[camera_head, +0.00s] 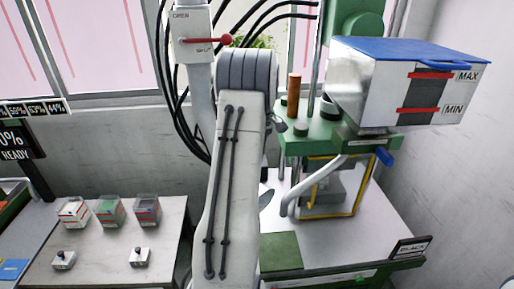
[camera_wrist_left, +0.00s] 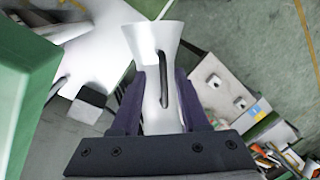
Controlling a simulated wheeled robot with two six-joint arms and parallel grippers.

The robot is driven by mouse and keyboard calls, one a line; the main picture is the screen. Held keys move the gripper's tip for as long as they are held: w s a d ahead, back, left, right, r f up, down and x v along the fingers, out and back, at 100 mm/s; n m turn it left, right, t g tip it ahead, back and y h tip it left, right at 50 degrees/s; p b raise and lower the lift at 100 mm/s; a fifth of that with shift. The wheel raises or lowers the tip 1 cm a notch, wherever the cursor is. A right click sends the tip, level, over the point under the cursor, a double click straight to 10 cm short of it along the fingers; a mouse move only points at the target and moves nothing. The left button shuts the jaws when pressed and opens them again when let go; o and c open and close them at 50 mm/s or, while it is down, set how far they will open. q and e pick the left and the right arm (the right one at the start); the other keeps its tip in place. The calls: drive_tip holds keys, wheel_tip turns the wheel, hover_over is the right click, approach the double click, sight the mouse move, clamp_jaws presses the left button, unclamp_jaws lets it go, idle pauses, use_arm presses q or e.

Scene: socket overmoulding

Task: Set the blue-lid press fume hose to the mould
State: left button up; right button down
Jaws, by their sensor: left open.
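The blue-lid press (camera_head: 330,135) stands at the right in the head view, with a blue lid (camera_head: 400,50) on its silver hopper. Its grey mould (camera_head: 318,195) sits behind a yellow-edged frame. A pale bent hose (camera_head: 312,182) runs down in front of the mould. In the left wrist view, a white flared nozzle with a dark slot (camera_wrist_left: 153,45), apparently the fume hose end, lies between the purple fingers of my left gripper (camera_wrist_left: 160,85). The fingers are open around it. My left arm hides the gripper in the head view. My right gripper is not in view.
A red-handled switch box (camera_head: 203,40) and black cables are behind my arm. A table (camera_head: 165,225) at left carries small boxes (camera_head: 110,212) and two small fittings. A green pad (camera_head: 280,250) lies on the press table, whose front has free room.

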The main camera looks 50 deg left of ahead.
use_arm(q)
wheel_tip(320, 180, up, 7)
drive_tip(key=w+b, duration=0.1)
drive_tip(key=shift+w+r, duration=0.15)
drive_tip(key=shift+w, duration=0.1)
idle(0.4)
